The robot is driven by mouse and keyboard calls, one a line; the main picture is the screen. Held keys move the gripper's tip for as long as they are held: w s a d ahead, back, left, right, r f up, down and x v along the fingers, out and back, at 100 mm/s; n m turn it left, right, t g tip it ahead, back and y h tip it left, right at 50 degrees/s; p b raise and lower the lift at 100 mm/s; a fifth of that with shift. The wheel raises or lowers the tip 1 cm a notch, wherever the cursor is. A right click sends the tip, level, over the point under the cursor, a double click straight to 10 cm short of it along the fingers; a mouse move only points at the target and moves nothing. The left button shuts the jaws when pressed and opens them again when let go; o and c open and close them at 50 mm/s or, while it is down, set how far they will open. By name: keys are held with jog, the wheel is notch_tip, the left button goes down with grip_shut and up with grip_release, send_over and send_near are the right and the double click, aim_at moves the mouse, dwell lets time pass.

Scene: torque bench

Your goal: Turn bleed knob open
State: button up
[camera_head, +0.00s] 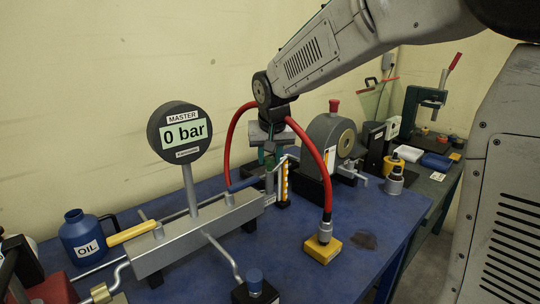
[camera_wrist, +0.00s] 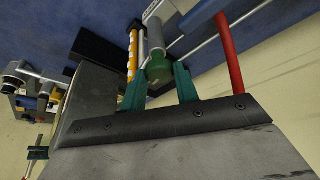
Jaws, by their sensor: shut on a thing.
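The bleed knob (camera_wrist: 159,70) is a small green cylinder at the end of a grey stem in the wrist view. My gripper (camera_wrist: 160,82) has its two teal fingers on either side of the knob and is shut on it. In the head view my gripper (camera_head: 269,156) points down at the right end of the silver pump block (camera_head: 190,238); the knob is hidden behind the fingers there.
A red hose (camera_head: 325,160) arches close around my gripper to a yellow block (camera_head: 322,249). A yellow-handled lever (camera_head: 132,233) and a blue oil bottle (camera_head: 84,240) are at left. A dark grey machine (camera_head: 322,133) stands right behind the gripper. The front right of the blue bench is mostly clear.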

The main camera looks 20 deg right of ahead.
jog(key=shift+w+r+n, duration=0.1)
jog(key=shift+r+n, duration=0.05)
jog(key=shift+n, duration=0.15)
jog(key=o, duration=1)
jog(key=shift+c, duration=0.2)
jog(key=v, duration=0.7)
jog(key=shift+r, duration=0.35)
jog(key=shift+d, duration=0.1)
